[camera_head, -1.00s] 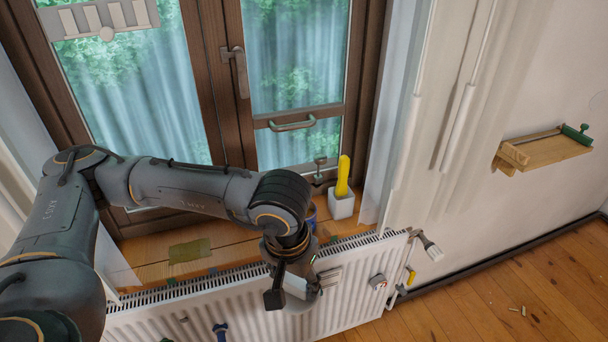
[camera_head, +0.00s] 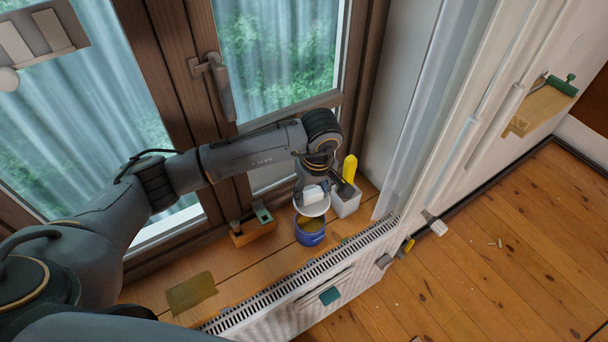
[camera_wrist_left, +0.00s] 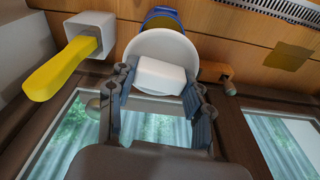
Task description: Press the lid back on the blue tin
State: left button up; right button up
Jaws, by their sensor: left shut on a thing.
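The blue tin (camera_head: 310,237) stands on the wooden windowsill behind the radiator. Its top is at least partly uncovered, with a yellowish-brown inside showing. My left gripper (camera_head: 312,190) is shut on the white block-shaped grip of the round white lid (camera_head: 317,208). The lid is tilted beside and above the far side of the tin; whether it touches the rim cannot be told. In the left wrist view the lid (camera_wrist_left: 160,47) lies beyond the fingers (camera_wrist_left: 158,88) and hides most of the tin (camera_wrist_left: 163,18). My right gripper is not in view.
A white holder (camera_head: 346,205) with a yellow-handled tool (camera_head: 350,168) stands close right of the tin. A small wooden box (camera_head: 252,232) stands to the left. An olive cloth (camera_head: 190,293) lies on the sill. The radiator (camera_head: 300,314) runs along the front, the window behind.

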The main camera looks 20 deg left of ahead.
aim_at(311, 203)
pick_arm(q)
jog(key=shift+d+f+n, duration=0.1)
jog(key=shift+f+n, duration=0.35)
jog(key=shift+n, duration=0.05)
jog(key=shift+w+a+f+n, duration=0.1)
jog(key=shift+a+f+n, duration=0.2)
jog(key=shift+f, duration=0.65)
notch_tip(311, 203, down, 2)
jog(key=shift+b, duration=0.55)
notch_tip(311, 203, down, 3)
jog(key=shift+r+b, duration=0.15)
jog(key=shift+b, duration=0.85)
jog(key=shift+w+f+b, duration=0.1)
jog(key=shift+f+b, duration=0.3)
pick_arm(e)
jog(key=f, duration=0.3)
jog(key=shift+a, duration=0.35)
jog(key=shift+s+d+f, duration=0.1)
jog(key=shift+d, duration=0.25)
pick_arm(q)
jog(key=shift+b, duration=0.5)
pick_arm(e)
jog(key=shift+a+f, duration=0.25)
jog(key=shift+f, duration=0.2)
